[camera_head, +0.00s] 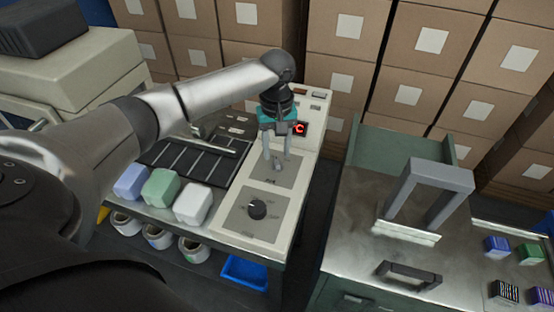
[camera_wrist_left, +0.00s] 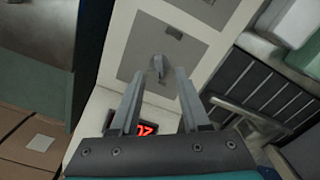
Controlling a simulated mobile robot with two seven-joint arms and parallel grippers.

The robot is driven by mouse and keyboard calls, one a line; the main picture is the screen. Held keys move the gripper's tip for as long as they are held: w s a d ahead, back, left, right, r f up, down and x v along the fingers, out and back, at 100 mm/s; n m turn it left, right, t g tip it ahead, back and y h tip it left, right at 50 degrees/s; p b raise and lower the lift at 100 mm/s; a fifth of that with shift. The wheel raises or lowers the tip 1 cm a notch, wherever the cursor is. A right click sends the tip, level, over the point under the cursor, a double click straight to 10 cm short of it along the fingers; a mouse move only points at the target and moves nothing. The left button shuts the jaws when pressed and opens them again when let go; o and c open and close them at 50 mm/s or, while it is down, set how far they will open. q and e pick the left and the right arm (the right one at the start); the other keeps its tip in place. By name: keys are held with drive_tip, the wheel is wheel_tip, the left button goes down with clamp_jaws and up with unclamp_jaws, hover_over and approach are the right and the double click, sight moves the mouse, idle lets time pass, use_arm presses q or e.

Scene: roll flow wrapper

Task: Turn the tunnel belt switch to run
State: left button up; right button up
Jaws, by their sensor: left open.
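A small grey switch lever (camera_head: 278,166) stands on a grey plate on the cream control panel (camera_head: 228,226). It also shows in the left wrist view (camera_wrist_left: 157,66), near the middle of its plate. The plate's lettering is too small to read. My left gripper (camera_head: 277,155) points down over this lever, open. In the left wrist view its fingertips (camera_wrist_left: 160,76) are apart, with the lever between or just beyond them; I cannot tell whether they touch it. A round black knob (camera_head: 257,209) sits on a second plate nearer the front. My right gripper is not in view.
A red lit display (camera_head: 299,128) is behind the gripper on the panel. Blue, green and white packs (camera_head: 193,203) lie left of the panel beside a dark slatted conveyor (camera_head: 190,160). A metal bench with a grey arch (camera_head: 436,178) stands to the right, across a gap.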

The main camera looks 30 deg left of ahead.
sight(277, 161)
use_arm(q)
drive_tip(key=shift+f, duration=1.55)
clamp_jaws()
